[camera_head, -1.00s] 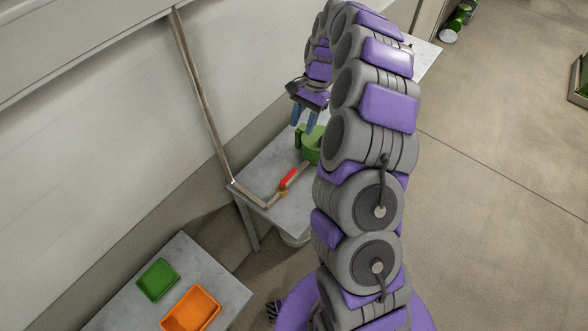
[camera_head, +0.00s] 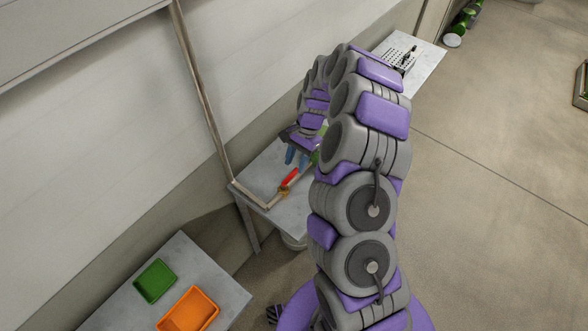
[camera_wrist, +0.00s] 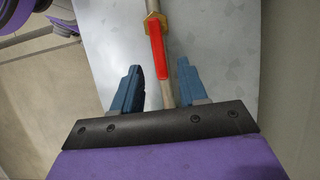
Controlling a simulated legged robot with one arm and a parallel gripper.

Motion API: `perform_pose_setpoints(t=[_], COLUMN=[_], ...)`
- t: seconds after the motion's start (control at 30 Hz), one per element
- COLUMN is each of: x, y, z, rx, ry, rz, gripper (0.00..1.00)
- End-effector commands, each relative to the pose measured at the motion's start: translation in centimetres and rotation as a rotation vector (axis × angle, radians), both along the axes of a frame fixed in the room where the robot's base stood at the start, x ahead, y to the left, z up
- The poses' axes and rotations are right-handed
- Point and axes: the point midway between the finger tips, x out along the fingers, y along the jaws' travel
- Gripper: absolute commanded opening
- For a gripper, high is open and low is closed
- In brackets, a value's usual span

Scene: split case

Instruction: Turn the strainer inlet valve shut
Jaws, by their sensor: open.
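The strainer inlet valve has a red lever handle (camera_head: 289,178) and a brass body (camera_head: 282,191) on a thin pipe above a grey table. In the wrist view the red handle (camera_wrist: 157,48) lies lengthwise along the pipe, with the brass body (camera_wrist: 155,18) at its far end. My gripper (camera_head: 297,158) is open, with blue fingers. In the wrist view my gripper (camera_wrist: 159,68) has one finger on each side of the pipe line, around the handle's near end, with gaps on both sides. The green strainer (camera_head: 316,157) is mostly hidden behind my arm.
The pipe (camera_head: 252,197) bends at the table's left corner and rises along the wall. A lower table (camera_head: 215,275) at the front left holds a green bin (camera_head: 155,281) and an orange bin (camera_head: 190,311). A perforated rack (camera_head: 397,55) stands on a table behind my arm.

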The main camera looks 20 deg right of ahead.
Motion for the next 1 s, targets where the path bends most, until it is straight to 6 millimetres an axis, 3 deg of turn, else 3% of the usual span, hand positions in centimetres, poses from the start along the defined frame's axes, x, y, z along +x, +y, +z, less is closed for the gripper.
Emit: perform_pose_setpoints(t=[0.2,0.6,1.0], x=[-0.4,-0.6,-0.6], y=[0.7,0.9,0.9], z=[-2.3,-2.8,-2.8], rx=[-0.002,-0.002,-0.002], ry=[-0.004,-0.003,-0.003], rz=[0.001,0.001,0.001], gripper=[0.43,0.42,0.03])
